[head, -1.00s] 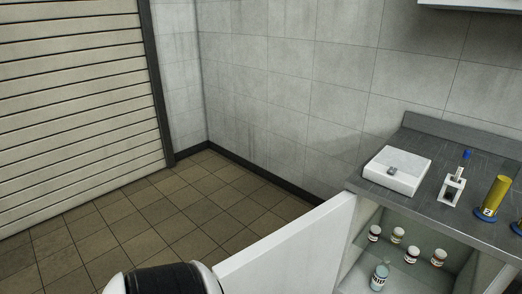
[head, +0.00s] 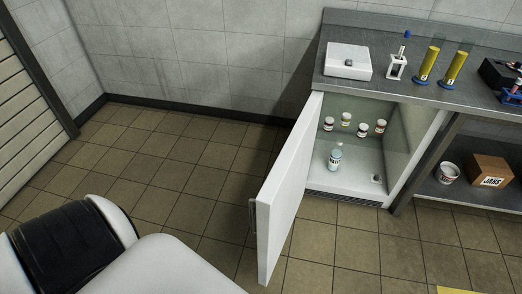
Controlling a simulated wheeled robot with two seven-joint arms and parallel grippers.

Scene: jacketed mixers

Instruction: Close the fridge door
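The white fridge door (head: 287,196) stands wide open, hinged at the left side of the fridge and swung out toward me. A dark handle (head: 252,217) shows on its outer left face. The fridge (head: 398,160) is under the counter. Inside are several small jars (head: 346,119) at the back and a pale blue bottle (head: 335,157) nearer the front. Part of my own white and black arm shows at the lower left, apart from the door. Neither gripper is in view.
The grey counter (head: 420,88) holds a white box-shaped device (head: 348,61), a small white stand (head: 397,67) and two yellow cylinders (head: 428,63). Right of the fridge, a lower shelf holds a cardboard box (head: 490,170) and a white tub (head: 448,173). The tiled floor (head: 170,160) left of the door is clear.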

